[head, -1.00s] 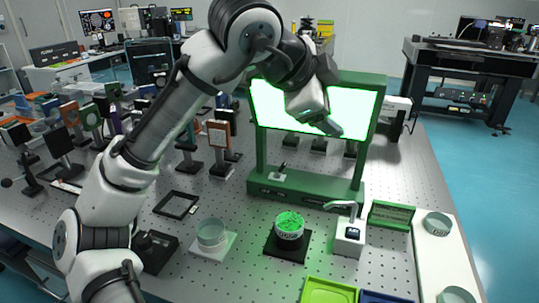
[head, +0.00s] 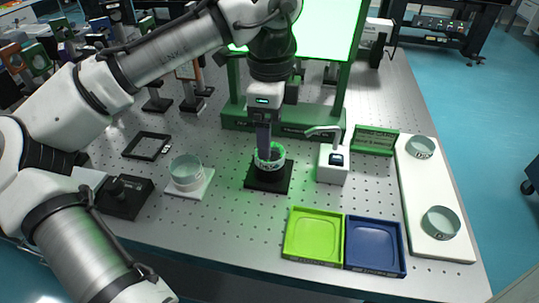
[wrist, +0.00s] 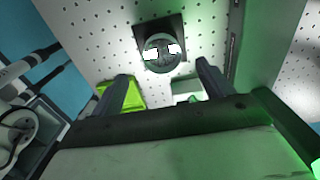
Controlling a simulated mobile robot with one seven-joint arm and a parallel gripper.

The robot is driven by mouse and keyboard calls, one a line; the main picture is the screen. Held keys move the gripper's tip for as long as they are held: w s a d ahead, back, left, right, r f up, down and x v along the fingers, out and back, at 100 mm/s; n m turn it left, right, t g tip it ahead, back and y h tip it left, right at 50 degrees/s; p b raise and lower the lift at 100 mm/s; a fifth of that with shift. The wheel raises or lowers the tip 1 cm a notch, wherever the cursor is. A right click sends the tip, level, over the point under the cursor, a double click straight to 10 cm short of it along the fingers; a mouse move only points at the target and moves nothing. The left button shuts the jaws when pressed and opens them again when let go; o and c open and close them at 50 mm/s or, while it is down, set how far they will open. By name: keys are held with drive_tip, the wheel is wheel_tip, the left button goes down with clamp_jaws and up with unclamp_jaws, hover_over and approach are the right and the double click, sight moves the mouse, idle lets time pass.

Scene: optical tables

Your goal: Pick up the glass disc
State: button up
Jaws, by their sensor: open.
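A clear round glass disc (head: 270,157) with a green-lit top sits on a square black stand (head: 268,180) in front of the green frame. In the wrist view the disc (wrist: 163,53) shows bright white reflections and lies beyond my fingertips, roughly centred between them. My gripper (head: 264,146) is open and points down over the disc, its fingers overlapping the disc's back edge in the head view. My gripper's two fingers (wrist: 164,72) stand apart in the wrist view with nothing between them. I cannot tell the exact height gap. Other glass discs stand on a white pad (head: 203,188) and a white board (head: 440,185).
The green frame with a lit panel (head: 310,25) stands close behind. A white device with a bent arm (head: 332,165) stands right of the stand. A green tray (head: 313,236) and a blue tray (head: 374,244) lie in front. A black frame (head: 146,146) lies left.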

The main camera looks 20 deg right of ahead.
drive_tip(key=shift+w+f, duration=0.2)
drive_tip(key=shift+f, duration=2.5)
drive_tip(key=c, duration=1.1)
drive_tip(key=shift+c, duration=0.3)
drive_tip(key=shift+r, duration=0.2)
